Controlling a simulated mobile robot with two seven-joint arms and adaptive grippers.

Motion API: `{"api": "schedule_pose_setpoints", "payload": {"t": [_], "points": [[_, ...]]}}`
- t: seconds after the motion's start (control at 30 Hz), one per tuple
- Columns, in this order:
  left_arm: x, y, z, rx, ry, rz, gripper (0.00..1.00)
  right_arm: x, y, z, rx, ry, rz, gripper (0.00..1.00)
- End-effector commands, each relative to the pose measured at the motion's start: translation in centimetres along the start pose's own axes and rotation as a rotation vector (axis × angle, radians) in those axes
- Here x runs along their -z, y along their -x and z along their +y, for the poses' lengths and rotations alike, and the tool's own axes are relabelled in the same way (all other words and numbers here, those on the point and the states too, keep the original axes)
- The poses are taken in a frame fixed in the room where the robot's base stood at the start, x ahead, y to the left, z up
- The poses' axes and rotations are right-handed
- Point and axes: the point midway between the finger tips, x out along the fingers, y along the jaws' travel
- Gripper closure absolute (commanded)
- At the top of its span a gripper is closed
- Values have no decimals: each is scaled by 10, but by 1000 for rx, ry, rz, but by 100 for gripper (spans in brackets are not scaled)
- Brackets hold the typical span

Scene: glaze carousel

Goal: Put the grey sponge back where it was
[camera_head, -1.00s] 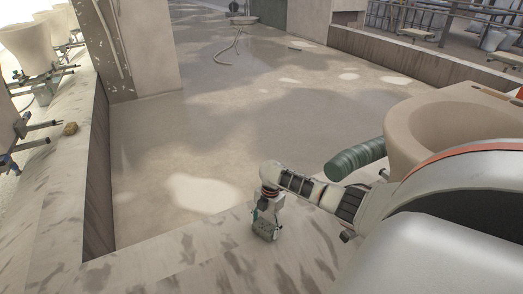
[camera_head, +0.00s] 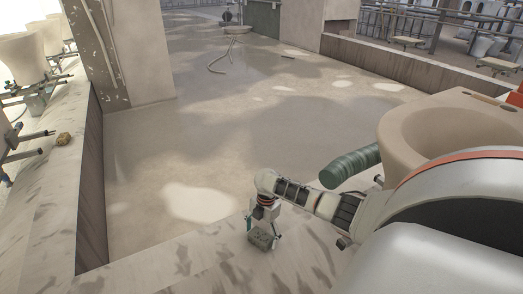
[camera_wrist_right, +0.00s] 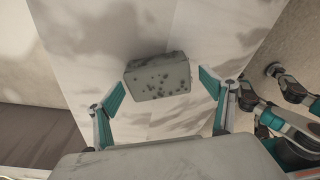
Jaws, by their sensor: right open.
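The grey sponge (camera_head: 262,241) is a speckled block on the pale streaked ledge in the head view. It also shows in the right wrist view (camera_wrist_right: 157,76), ahead of and between the fingers. My right gripper (camera_head: 264,231) points down over the sponge. In the right wrist view its two teal-padded fingers (camera_wrist_right: 160,92) are spread wide, with a gap on each side of the sponge. The sponge appears to rest on the ledge, but its underside is hidden. My left gripper is not in view.
A yellow-brown sponge (camera_head: 64,138) lies on the left ledge near metal holders and pale pots. A large beige basin (camera_head: 430,125) and a green roll (camera_head: 350,168) are beside my right arm. The ledge (camera_head: 150,272) left of the grey sponge is clear.

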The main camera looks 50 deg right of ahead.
Motion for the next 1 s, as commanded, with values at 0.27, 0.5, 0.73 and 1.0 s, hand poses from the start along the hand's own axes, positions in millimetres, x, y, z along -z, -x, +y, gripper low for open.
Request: {"api": "schedule_pose_setpoints", "payload": {"t": [0.27,0.5,0.73,1.0], "points": [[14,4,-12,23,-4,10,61,1,65,5,-15,2,-2,18],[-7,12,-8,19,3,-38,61,0,104,3,-10,1,-2,18],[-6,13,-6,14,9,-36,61,0,116,1,-5,0,0,18],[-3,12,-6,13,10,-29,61,0,115,0,-2,0,0,18]]}}
